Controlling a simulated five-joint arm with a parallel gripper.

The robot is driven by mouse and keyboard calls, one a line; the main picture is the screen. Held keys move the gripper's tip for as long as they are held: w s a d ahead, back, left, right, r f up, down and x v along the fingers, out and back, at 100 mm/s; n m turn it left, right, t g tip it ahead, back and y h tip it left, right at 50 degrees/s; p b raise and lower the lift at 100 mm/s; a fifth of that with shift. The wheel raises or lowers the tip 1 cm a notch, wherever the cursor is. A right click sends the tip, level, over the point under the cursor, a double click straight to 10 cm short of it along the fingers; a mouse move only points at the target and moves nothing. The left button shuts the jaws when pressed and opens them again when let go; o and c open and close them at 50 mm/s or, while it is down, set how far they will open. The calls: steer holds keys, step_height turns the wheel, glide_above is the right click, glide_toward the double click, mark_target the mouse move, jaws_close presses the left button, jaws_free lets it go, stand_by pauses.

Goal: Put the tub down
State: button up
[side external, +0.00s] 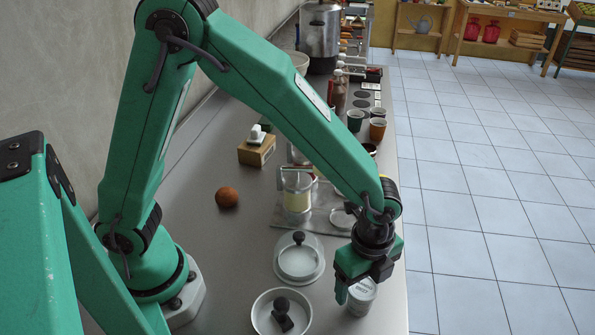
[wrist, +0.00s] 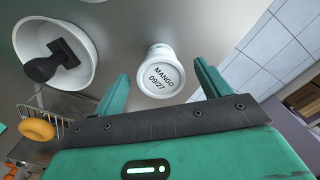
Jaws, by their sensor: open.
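The tub (side external: 362,297) is small and white, with a lid marked "MANGO 09/27" facing the camera in the wrist view (wrist: 160,76). It stands upright on the grey counter near its right edge in the side view. My gripper (side external: 363,285) is right above it, pointing down. In the wrist view the two green fingers stand either side of the tub, with a visible gap on each side. The jaws are open and hold nothing. In the side view the gripper hides part of the tub's top.
A white bowl (side external: 257,310) with a black-handled object in it stands left of the tub. A round lid (side external: 299,265) with a black knob lies behind it. A clear jug (side external: 297,190), a brown ball (side external: 227,197) and cups (side external: 377,129) are farther back. The counter drops to the tiled floor at right.

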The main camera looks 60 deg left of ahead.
mark_target(360, 283)
step_height(360, 283, up, 9)
stand_by(0.4)
stand_by(0.5)
steer(key=s+a+r+n+t, duration=0.2)
steer(key=s+a+r+n, duration=0.1)
steer(key=a+n, duration=0.3)
steer(key=s+a+r+n+t, duration=0.1)
steer(key=s+a+r+n, duration=0.2)
steer(key=a+n, duration=0.3)
steer(key=s+a+r+n+t, duration=0.2)
steer(key=a+n, duration=0.5)
steer(key=a, duration=0.4)
step_height(360, 283, up, 3)
steer(key=shift+s+f+t, duration=0.2)
steer(key=shift+s+t, duration=0.1)
steer(key=shift+s, duration=0.4)
